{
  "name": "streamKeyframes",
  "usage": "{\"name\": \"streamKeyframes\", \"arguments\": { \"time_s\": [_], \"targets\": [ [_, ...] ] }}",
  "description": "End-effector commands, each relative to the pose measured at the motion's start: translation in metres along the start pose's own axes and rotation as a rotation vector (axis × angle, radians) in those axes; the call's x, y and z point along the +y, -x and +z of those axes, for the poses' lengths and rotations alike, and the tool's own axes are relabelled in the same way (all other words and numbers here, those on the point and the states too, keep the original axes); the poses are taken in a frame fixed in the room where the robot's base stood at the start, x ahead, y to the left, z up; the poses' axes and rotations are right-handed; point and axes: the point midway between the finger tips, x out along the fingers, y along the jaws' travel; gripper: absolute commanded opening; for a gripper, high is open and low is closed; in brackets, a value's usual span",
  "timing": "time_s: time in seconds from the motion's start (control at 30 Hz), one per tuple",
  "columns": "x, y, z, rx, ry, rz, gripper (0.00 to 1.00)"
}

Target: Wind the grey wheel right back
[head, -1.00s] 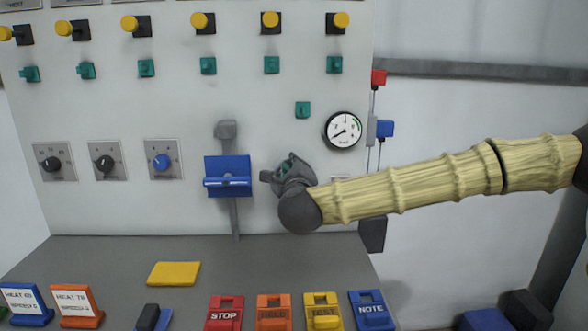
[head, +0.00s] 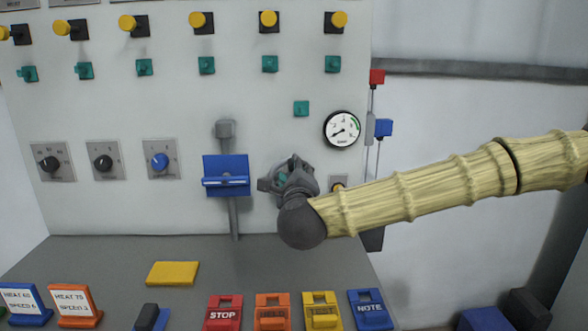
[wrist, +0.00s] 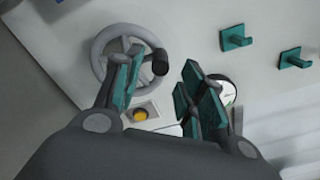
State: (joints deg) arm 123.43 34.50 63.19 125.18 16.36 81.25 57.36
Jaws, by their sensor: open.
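The grey wheel (wrist: 99,48) is on the panel face in the upper left of the wrist view, with spokes and a dark crank knob (wrist: 160,62) on its right side. My gripper (wrist: 163,58) is open, with teal pads on its fingers. The knob shows between the two fingers, nearer the left one. I cannot tell whether any finger touches it. In the head view my gripper (head: 282,180) is in front of the panel and hides most of the wheel.
A blue lever block (head: 226,182) is just left of my gripper. A gauge (head: 342,129) is up to the right, and a yellow button (wrist: 140,115) sits below the wheel. Teal pegs (head: 301,108) stick out above. Coloured tags (head: 224,313) stand on the grey desk (head: 215,260).

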Motion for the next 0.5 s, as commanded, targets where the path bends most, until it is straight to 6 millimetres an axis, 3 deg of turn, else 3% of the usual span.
{"name": "streamKeyframes", "arguments": {
  "time_s": [0.2, 0.5],
  "targets": [
    [0.000, 0.040, 0.000, -0.001, 0.000, 0.001, 0.40],
    [0.000, 0.070, -0.001, 0.001, 0.000, 0.000, 0.40]
  ]
}}
